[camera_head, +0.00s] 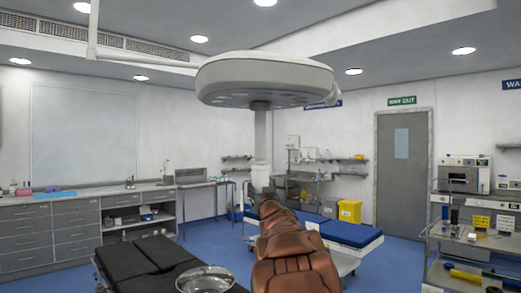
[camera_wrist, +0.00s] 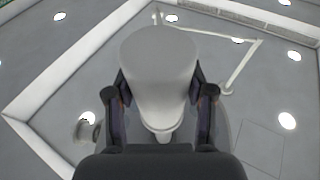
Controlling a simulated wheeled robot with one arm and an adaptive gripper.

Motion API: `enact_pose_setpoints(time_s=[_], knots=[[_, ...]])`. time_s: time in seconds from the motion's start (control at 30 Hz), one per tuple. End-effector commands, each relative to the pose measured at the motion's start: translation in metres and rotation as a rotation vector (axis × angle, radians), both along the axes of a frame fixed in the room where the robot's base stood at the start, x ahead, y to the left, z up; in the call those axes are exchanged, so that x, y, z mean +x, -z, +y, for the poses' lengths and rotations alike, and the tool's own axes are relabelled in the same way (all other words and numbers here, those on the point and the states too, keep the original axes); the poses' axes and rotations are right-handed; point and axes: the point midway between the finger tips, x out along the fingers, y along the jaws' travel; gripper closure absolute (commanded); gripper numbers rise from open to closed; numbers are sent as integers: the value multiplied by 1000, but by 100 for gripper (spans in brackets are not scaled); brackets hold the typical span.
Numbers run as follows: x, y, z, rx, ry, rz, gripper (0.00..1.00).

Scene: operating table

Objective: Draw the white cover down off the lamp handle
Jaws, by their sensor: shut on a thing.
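The surgical lamp (camera_head: 265,78) hangs from the ceiling in the head view, a broad pale disc. A grey upright shaft (camera_head: 261,132) shows under its middle. The white cover (camera_head: 262,172) shows at the shaft's lower end, well below the lamp's underside. My gripper (camera_wrist: 160,110) is shut on the white cover (camera_wrist: 158,65), with a dark finger against each side of it in the wrist view. The cover hides what lies behind it there, so I cannot tell whether any of the handle is still inside it.
My brown arm reaches up from the bottom of the head view. A black padded table (camera_head: 150,258) with a metal bowl (camera_head: 206,278) stands to its left. A blue-topped table (camera_head: 350,231) lies behind it. A trolley (camera_head: 480,240) stands at the right.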

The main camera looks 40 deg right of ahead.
Motion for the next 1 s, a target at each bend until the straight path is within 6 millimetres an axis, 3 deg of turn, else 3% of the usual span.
enact_pose_setpoints(time_s=[0.5,1.0], knots=[[0,21,0,0,1,0,72],[0,22,0,-1,0,-1,72]])
